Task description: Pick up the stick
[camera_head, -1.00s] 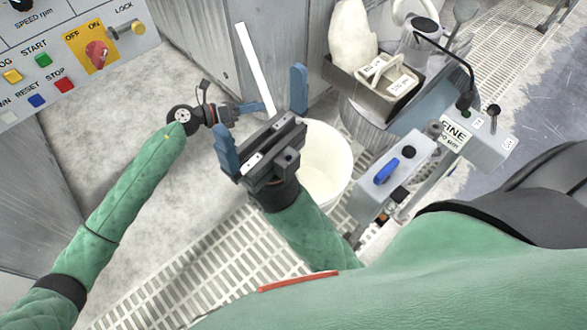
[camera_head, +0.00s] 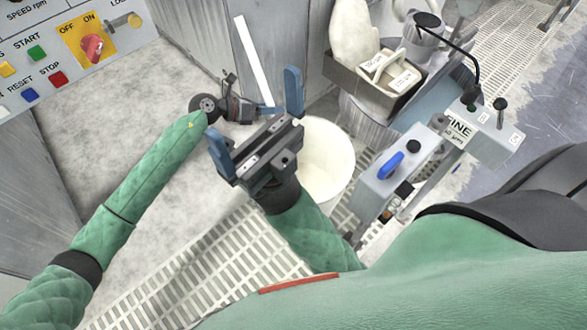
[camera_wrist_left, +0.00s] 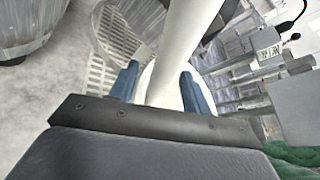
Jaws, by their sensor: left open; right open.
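The white stick (camera_head: 252,58) slants down from upper left, and its lower part passes behind my right gripper, by the white bucket (camera_head: 335,160). My left gripper (camera_head: 266,110) is close beside the stick and partly hidden behind the right one. In the left wrist view its blue fingers (camera_wrist_left: 158,75) are open, with the stick (camera_wrist_left: 185,40) running up between them. I cannot tell whether they touch it. My right gripper (camera_head: 252,103) is open and empty in front, its fingers wide apart.
A control panel (camera_head: 70,45) stands at upper left. A tray (camera_head: 350,75) with white items is at the upper middle. A grey box with a blue handle (camera_head: 390,165) stands right of the bucket. The grey floor (camera_head: 110,130) at left is clear.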

